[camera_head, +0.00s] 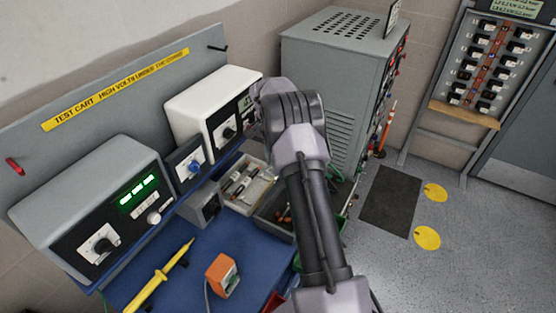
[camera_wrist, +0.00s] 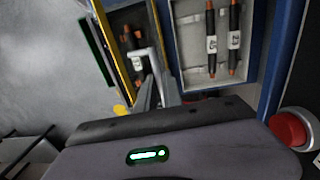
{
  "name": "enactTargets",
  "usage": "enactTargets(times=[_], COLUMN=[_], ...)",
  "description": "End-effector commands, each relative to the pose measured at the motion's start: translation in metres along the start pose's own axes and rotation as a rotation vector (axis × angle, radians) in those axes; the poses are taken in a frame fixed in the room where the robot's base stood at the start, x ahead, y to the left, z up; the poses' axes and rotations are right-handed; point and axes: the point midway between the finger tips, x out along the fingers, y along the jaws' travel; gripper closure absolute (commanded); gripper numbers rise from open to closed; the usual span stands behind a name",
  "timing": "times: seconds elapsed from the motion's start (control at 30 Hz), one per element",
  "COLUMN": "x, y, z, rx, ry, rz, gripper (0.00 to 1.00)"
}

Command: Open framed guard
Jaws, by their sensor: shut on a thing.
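In the wrist view, a yellow-edged frame (camera_wrist: 105,42), which looks like the framed guard, stands at a slant beside a dark bin holding dark pieces with orange ends (camera_wrist: 128,40). A pale grey handle (camera_wrist: 152,54) shows at the tips of my gripper (camera_wrist: 154,84), and the jaws are shut on it. Part of the frame is cut off by the top of the picture. In the head view my arm covers the gripper and the guard; only part of the dark bin (camera_head: 272,218) shows.
A light tray (camera_wrist: 188,52) with dark orange-ended rods (camera_wrist: 211,42) lies right of the bin. A red button (camera_wrist: 290,130) is close at the right. The blue bench (camera_head: 185,270) carries instruments, a yellow probe (camera_head: 160,275) and an orange block (camera_head: 222,275). A grey cabinet (camera_head: 325,65) stands behind.

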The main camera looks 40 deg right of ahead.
Motion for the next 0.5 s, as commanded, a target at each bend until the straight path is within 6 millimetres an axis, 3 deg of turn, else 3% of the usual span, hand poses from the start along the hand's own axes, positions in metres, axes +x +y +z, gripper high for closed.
enactTargets(times=[0.5], x=[0.004], y=[-0.017], z=[0.002], rx=[0.0], ry=[-0.006], rz=[0.005], gripper=[1.0])
